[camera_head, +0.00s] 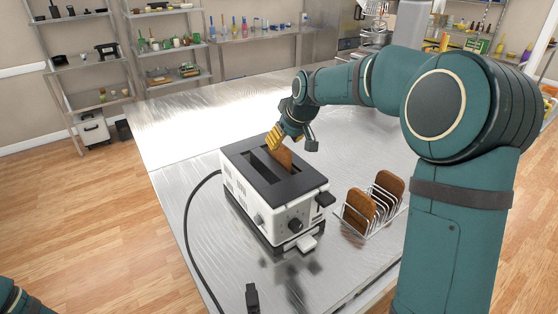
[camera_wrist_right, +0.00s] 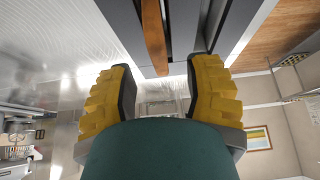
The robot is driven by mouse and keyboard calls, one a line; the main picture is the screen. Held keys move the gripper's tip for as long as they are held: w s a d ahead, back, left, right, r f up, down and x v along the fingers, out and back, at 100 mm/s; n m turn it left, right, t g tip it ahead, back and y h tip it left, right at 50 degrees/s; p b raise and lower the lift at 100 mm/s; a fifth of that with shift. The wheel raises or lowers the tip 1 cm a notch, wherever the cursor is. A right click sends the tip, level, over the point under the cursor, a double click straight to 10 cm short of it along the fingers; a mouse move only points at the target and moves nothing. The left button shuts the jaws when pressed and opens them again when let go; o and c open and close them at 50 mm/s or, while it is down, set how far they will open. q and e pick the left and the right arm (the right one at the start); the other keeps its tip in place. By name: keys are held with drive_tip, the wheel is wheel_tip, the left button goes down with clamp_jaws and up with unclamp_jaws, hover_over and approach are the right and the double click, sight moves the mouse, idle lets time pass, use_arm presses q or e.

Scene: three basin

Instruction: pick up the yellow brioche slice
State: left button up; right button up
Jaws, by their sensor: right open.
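An orange-brown bread slice (camera_head: 285,157), the lightest slice in view, stands upright in a slot of the white toaster (camera_head: 245,196) with its top edge showing. Its lower part is hidden in the slot. I see no clearly yellow slice. My right gripper (camera_head: 292,144) is open and empty just above the toaster's far end, close to the slice. In the right wrist view, the slice (camera_wrist_right: 154,35) lies ahead of the gap between the yellow-padded fingers (camera_wrist_right: 161,75), with nothing between them. My left gripper is out of view.
A wire rack (camera_head: 376,216) with dark brown slices (camera_head: 359,209) stands right of the toaster on the metal table (camera_head: 180,130). A black cable (camera_head: 188,220) runs along the table's left side, near a plug (camera_head: 252,298). The table beyond the toaster is clear.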

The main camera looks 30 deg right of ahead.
sight(278, 150)
drive_tip(key=shift+b+x, duration=0.35)
drive_tip(key=shift+x, duration=2.95)
clamp_jaws()
